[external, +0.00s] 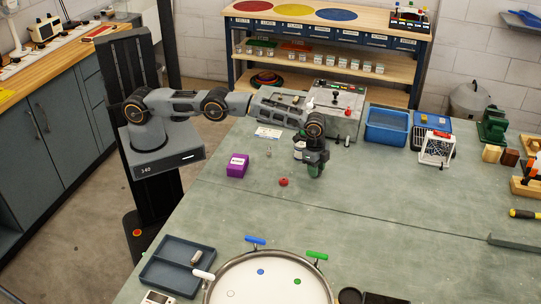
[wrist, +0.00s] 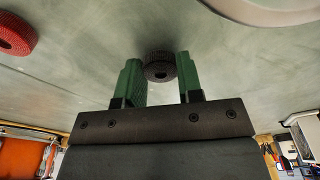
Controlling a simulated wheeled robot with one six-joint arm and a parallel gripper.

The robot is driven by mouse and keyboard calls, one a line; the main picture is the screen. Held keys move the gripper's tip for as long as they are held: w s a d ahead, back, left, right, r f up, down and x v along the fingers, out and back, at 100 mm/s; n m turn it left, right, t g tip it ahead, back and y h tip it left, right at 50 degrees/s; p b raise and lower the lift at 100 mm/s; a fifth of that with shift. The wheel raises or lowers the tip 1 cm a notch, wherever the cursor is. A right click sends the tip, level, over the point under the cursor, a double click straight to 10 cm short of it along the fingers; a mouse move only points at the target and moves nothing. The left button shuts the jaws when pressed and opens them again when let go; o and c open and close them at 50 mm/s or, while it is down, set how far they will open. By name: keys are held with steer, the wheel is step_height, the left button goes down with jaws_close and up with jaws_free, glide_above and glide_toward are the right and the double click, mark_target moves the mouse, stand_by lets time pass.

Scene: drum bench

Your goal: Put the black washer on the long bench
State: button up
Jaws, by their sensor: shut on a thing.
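My gripper (external: 316,172) points down over the green-grey work table (external: 390,225), its tips close to the surface. In the wrist view the green fingers of my gripper (wrist: 157,60) are closed around a black washer (wrist: 160,72), a dark ring with a ridged edge. The washer is hidden by the fingers in the external view. Whether it touches the table I cannot tell. A long wooden-topped bench (external: 68,42) with grey cabinets runs along the left wall, behind my arm's column.
A red ring (external: 283,182) lies just left of my gripper; it also shows in the wrist view (wrist: 14,34). A drum (external: 268,280) and a blue tray (external: 178,266) are in front.

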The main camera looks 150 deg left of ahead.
steer(key=shift+f, duration=0.1)
steer(key=shift+f, duration=0.15)
steer(key=o, duration=0.9)
